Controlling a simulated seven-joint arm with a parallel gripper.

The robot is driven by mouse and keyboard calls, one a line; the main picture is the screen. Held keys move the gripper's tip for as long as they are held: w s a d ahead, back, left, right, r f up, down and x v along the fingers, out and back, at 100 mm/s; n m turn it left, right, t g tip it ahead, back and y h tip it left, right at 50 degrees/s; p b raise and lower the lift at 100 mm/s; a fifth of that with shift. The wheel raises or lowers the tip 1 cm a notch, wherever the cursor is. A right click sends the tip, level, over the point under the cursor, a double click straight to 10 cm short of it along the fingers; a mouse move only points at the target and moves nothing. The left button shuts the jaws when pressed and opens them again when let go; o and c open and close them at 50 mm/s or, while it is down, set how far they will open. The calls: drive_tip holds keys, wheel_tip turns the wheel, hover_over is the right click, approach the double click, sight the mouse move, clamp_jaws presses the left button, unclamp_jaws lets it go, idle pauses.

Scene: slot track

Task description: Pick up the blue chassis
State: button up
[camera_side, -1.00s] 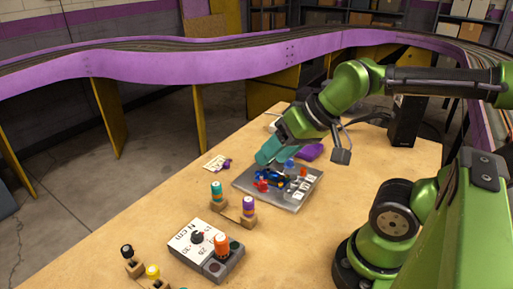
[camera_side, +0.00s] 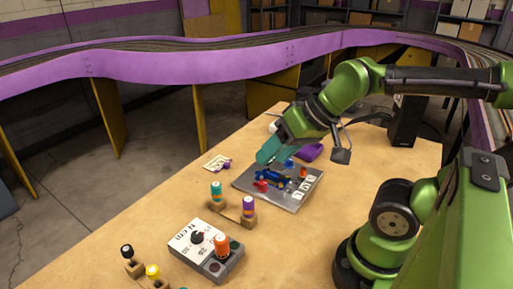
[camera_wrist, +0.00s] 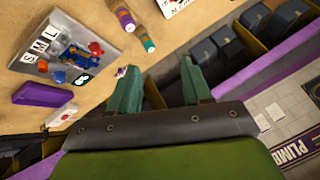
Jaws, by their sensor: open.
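The blue chassis (camera_side: 272,175) lies on a grey metal tray (camera_side: 293,205) on the wooden table, among small red, orange and blue parts. In the wrist view the blue chassis (camera_wrist: 75,53) is at the upper left, on the tray (camera_wrist: 112,42), away from the fingers. My gripper (camera_side: 266,156) is over the tray's far left side in the side view, close to the chassis in that picture. In the wrist view my gripper (camera_wrist: 160,85) shows two teal fingers spread apart with nothing between them. The fingertips' height above the tray is hard to tell.
A purple item (camera_side: 309,152) lies behind the tray. Teal and purple topped pieces (camera_side: 248,207) stand in wooden holders before it. A grey box with a dial (camera_side: 205,250) sits nearer the front. A black upright box (camera_side: 406,121) stands at the back right.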

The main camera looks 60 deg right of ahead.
drive_tip(key=shift+d, duration=0.1)
drive_tip(key=n+g+h, duration=0.2)
drive_tip(key=n+g, duration=0.2)
drive_tip(key=g, duration=0.3)
hover_over(274, 173)
wheel_tip(274, 173, down, 6)
wheel_tip(274, 173, down, 16)
drive_tip(key=shift+f, duration=0.2)
clamp_jaws()
